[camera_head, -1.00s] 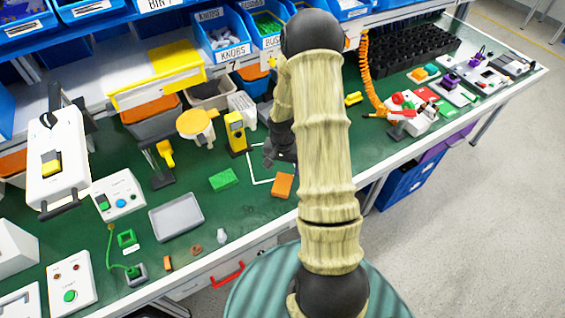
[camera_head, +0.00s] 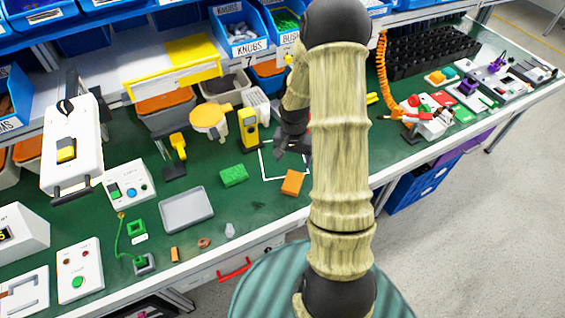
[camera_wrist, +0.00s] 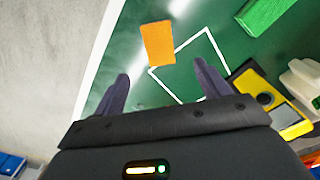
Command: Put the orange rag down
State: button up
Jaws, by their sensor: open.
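The orange rag (camera_head: 292,182) lies flat on the green bench top near its front edge, at the front right corner of a white outlined square (camera_head: 268,172). In the wrist view the rag (camera_wrist: 158,43) lies beyond my fingertips, apart from them, with the outlined square (camera_wrist: 207,35) beside it. My gripper (camera_wrist: 158,88) is open, with its two dark fingers spread and nothing between them. In the head view my gripper (camera_head: 279,154) is dark and partly hidden behind my arm, above the outlined square.
A green block (camera_head: 234,175) lies left of the square, and a yellow meter (camera_head: 248,129) stands behind it. A grey tray (camera_head: 187,209) sits further left. A red and white device with an orange coiled cable (camera_head: 426,117) stands to the right. Bins line the back.

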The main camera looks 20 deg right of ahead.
jog(key=s+a+r+n+t, duration=0.1)
jog(key=s+a+r+n, duration=0.3)
jog(key=s+a+r, duration=0.2)
jog(key=s+a+r+n+t, duration=0.1)
jog(key=s+a+r+n, duration=0.3)
jog(key=r, duration=0.6)
jog(key=s+a, duration=0.2)
jog(key=shift+a, duration=0.4)
jog(key=shift+o, duration=0.6)
jog(key=shift+r, duration=0.1)
